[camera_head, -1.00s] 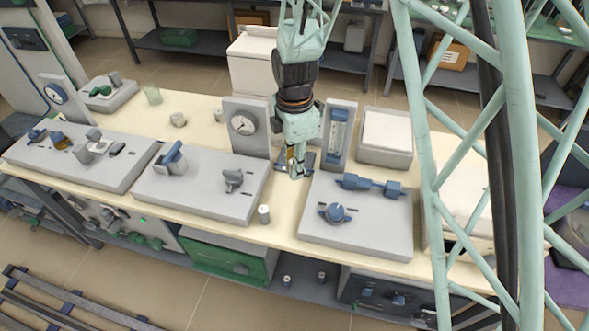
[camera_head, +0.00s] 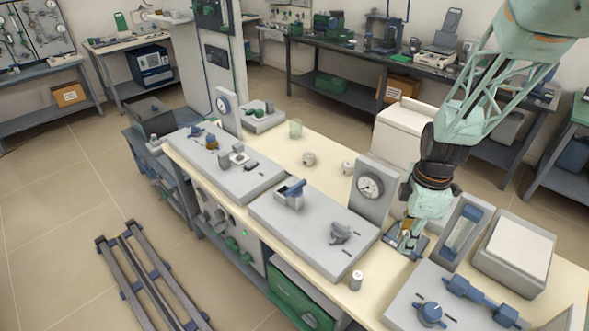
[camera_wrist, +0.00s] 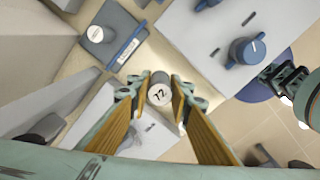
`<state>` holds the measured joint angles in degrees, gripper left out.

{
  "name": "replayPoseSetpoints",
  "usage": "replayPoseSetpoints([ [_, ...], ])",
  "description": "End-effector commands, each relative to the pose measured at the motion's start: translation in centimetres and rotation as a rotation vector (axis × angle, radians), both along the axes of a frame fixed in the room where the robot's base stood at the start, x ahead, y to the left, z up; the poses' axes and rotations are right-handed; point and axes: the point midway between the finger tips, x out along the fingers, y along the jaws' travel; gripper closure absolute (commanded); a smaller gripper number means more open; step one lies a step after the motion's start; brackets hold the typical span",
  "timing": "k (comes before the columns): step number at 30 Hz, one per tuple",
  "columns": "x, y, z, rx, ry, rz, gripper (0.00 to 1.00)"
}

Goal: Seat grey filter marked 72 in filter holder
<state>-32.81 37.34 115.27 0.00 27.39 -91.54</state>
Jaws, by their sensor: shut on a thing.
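The grey filter marked 72 (camera_wrist: 160,94) is a small round piece with its number facing the wrist camera. My gripper (camera_wrist: 161,82) is shut on it, with one finger on each side. In the head view my gripper (camera_head: 408,246) is low over the bench, by a dark plate (camera_head: 416,249) between the gauge and the flow-tube block. The filter is not clear there. In the wrist view a blue-grey labelled plate (camera_wrist: 124,55) with a pale disc lies up and left of the filter. I cannot tell which fixture is the filter holder.
A grey panel with a clamp-like fitting (camera_head: 341,233) lies left of my gripper. A small pale cylinder (camera_head: 356,280) stands in front. A gauge block (camera_head: 371,187) and a flow-tube block (camera_head: 462,233) stand close by. A panel with a blue knob (camera_head: 430,314) is at the right.

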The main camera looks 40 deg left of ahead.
Motion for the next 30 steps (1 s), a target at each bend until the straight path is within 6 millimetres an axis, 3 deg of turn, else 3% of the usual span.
replayPoseSetpoints([
  [15,3.6,2.2,4.0,0.0,0.0,-0.123,0.92],
  [30,4.3,2.6,4.3,0.0,0.0,-0.15,0.92],
])
